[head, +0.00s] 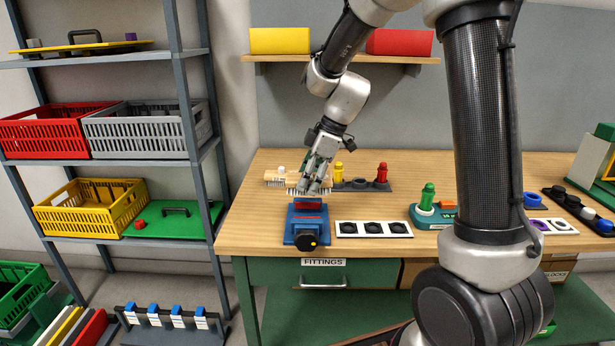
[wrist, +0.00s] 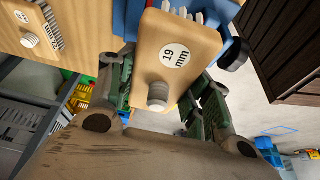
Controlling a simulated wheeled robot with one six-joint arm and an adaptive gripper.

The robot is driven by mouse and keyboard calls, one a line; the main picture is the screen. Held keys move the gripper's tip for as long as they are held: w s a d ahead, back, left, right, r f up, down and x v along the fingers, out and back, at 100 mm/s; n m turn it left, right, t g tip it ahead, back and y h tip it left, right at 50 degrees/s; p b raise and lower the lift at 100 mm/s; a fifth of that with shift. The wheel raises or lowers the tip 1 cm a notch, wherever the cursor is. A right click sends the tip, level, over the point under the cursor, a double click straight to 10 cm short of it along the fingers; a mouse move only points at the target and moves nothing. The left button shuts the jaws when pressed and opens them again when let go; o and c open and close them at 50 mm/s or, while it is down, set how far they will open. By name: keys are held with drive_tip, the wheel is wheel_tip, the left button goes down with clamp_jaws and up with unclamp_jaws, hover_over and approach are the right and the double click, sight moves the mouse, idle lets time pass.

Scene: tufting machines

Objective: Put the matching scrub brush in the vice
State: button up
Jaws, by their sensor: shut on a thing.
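My gripper (head: 313,186) is shut on a wooden scrub brush (wrist: 178,50) labelled "19 mm", with a pale threaded stub on it. In the head view its bristles show just above and behind the blue vice (head: 306,222); I cannot tell whether they touch. The vice has a red strip between its jaws and a black knob with a yellow dot. In the wrist view blue parts of the vice (wrist: 133,14) show past the held brush.
Yellow and red fittings (head: 382,173) stand on a dark strip behind the vice. A white plate with black round recesses (head: 374,229) lies right of the vice. A green fitting (head: 427,196) stands farther right. The front-left bench top (head: 250,235) is bare.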

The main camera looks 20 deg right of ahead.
drive_tip(key=shift+a+f, duration=0.1)
drive_tip(key=shift+a, duration=0.2)
drive_tip(key=shift+d+f, duration=0.1)
drive_tip(key=shift+f, duration=0.1)
drive_tip(key=shift+w+f, duration=0.1)
drive_tip(key=shift+f, duration=2.15)
drive_tip(key=shift+f, duration=0.45)
